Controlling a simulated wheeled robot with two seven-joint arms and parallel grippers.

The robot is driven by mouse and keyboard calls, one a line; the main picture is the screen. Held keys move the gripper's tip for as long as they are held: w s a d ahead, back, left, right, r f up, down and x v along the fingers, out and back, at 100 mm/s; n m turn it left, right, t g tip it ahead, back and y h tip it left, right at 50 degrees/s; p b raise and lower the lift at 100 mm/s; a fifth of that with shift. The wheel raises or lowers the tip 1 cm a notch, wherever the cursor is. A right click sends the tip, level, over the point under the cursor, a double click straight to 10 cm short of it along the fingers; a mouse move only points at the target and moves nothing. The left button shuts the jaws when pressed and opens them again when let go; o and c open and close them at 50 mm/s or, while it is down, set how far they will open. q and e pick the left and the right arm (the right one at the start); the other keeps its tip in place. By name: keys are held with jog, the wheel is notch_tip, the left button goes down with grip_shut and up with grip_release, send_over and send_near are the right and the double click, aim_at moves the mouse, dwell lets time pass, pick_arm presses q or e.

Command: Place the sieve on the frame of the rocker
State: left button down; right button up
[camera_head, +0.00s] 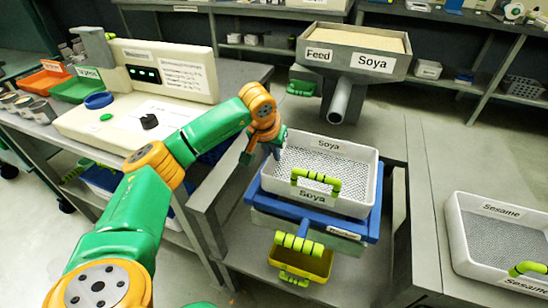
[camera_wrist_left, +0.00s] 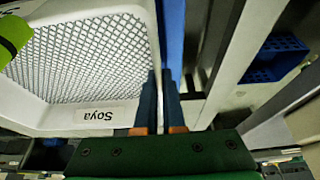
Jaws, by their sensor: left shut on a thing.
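The white sieve (camera_head: 352,203), with a mesh floor, "Soya" labels and a lime handle (camera_head: 318,183), is over the blue frame of the rocker (camera_head: 372,226). Whether it rests flat on the frame or is slightly above it, I cannot tell. My left gripper (camera_head: 274,152) is at the sieve's left wall, near the back corner, and is shut on that wall. In the left wrist view the fingers (camera_wrist_left: 160,98) close at the edge of the sieve (camera_wrist_left: 45,118), beside its "Soya" label. My right gripper is not in view.
A feed hopper (camera_head: 352,55) labelled Soya, with a grey spout (camera_head: 340,102), stands behind the sieve. A yellow bin (camera_head: 302,263) is below the rocker. A "Sesame" sieve (camera_head: 500,240) is at right. A control console (camera_head: 150,85) stands at left.

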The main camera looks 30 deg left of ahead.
pick_arm(q)
jog(key=shift+f, duration=0.8)
jog(key=shift+f, duration=0.1)
jog(key=c, duration=1)
grip_release()
jog(key=p+v, duration=0.1)
jog(key=v, duration=1.1)
jog(key=shift+s, duration=0.1)
